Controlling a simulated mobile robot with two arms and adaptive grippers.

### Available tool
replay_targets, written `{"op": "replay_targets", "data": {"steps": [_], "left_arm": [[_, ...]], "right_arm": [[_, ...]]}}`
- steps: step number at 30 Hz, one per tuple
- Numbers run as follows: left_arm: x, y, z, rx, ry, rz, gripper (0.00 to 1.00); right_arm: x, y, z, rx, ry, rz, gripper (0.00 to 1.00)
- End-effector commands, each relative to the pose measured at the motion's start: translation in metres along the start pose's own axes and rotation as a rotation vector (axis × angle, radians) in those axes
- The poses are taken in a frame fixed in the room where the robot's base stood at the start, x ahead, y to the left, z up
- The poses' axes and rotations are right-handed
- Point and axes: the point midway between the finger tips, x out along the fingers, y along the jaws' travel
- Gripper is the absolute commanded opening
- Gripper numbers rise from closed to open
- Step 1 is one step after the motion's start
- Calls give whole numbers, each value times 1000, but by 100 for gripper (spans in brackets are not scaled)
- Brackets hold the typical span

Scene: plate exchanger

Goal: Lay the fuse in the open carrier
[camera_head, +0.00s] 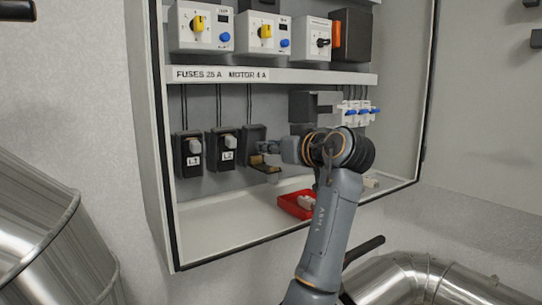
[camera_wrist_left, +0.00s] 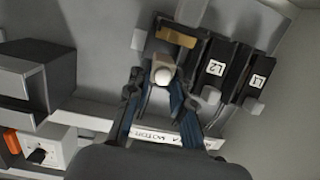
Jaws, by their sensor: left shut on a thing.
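My left gripper (camera_head: 271,148) is at the third fuse carrier (camera_head: 254,134), to the right of the carriers marked L1 (camera_head: 188,154) and L2 (camera_head: 223,148). That carrier is open, its front swung out and down with a brass-coloured part (camera_head: 262,164) showing. In the left wrist view the fingers (camera_wrist_left: 160,92) are shut on a white, round-ended piece, the fuse (camera_wrist_left: 163,75), seen nearly end-on. It appears just in front of the open carrier's brass part (camera_wrist_left: 175,37); I cannot tell whether they touch. In the head view the gripper mostly hides the fuse.
A red tray (camera_head: 290,206) with pale pieces stands on the cabinet floor, partly behind my arm. A labelled shelf (camera_head: 300,77) runs above the carriers, with switch boxes (camera_head: 202,27) over it. Blue-tipped terminals (camera_head: 357,112) are at the right. The cabinet floor at left is clear.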

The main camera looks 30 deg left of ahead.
Motion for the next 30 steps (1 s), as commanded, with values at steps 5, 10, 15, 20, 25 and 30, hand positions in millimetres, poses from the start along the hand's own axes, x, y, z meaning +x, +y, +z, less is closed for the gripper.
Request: {"op": "replay_targets", "data": {"steps": [5, 10, 15, 20, 25, 30], "left_arm": [[4, 0, 21, 6, -2, -3, 0], [4, 0, 30, 1, -1, -2, 0], [4, 0, 30, 2, -1, -2, 0], [5, 0, 33, 2, -2, -2, 30], [5, 0, 32, 2, -2, -2, 44], [5, 0, 32, 2, -2, -2, 44]], "right_arm": [[-18, -4, -3, 1, 2, -5, 40], [-19, -4, -5, 1, 4, -6, 40], [-18, -3, -6, 1, 6, -4, 40], [-16, 0, -6, 0, 7, 0, 40], [-16, 2, -6, 0, 7, 2, 40], [-16, 3, -6, 0, 8, 3, 40]]}}
